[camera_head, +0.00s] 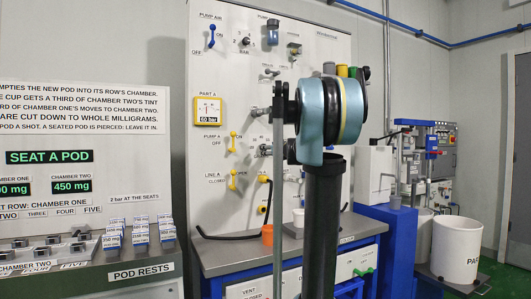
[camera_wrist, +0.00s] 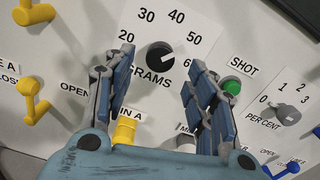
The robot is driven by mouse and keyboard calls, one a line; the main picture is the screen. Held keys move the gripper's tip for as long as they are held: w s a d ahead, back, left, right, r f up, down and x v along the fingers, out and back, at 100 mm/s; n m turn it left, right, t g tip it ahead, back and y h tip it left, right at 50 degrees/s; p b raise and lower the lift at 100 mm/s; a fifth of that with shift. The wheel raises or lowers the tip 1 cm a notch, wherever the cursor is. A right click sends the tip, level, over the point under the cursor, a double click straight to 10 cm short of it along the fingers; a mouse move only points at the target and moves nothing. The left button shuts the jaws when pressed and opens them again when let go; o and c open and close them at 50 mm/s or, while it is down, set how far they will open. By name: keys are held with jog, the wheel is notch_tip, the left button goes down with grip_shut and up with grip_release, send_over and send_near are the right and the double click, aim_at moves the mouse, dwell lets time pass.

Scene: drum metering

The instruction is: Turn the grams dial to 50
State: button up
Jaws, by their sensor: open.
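The grams dial (camera_wrist: 160,56) is a round black knob with a white pointer mark, on a white panel in the wrist view. Its scale shows 20, 30, 40, 50 and 60 around it. The pointer slants up and right, roughly toward the 50 (camera_wrist: 193,39); I cannot tell whether it is exactly on it. My gripper (camera_wrist: 161,62) is open, with one blue finger on each side of the dial. Gaps show between the fingers and the knob in the picture; their depth is unclear.
Near the fingers are a green shot button (camera_wrist: 231,87), a grey percent knob (camera_wrist: 287,113), yellow levers (camera_wrist: 36,101) and a yellow fitting (camera_wrist: 125,130). A blue lever (camera_wrist: 283,170) sits lower right. The head view shows the panel (camera_head: 225,70) above a grey bench (camera_head: 225,262).

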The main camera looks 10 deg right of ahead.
jog(key=v, duration=0.6)
jog(key=shift+s, duration=0.1)
jog(key=s+d+n, duration=0.2)
jog(key=s+n, duration=0.3)
jog(key=shift+n, duration=0.3)
jog(key=x, duration=1.7)
jog(key=shift+w+a, duration=0.2)
jog(key=shift+a, duration=0.05)
jog(key=shift+c, duration=0.2)
jog(key=c, duration=1)
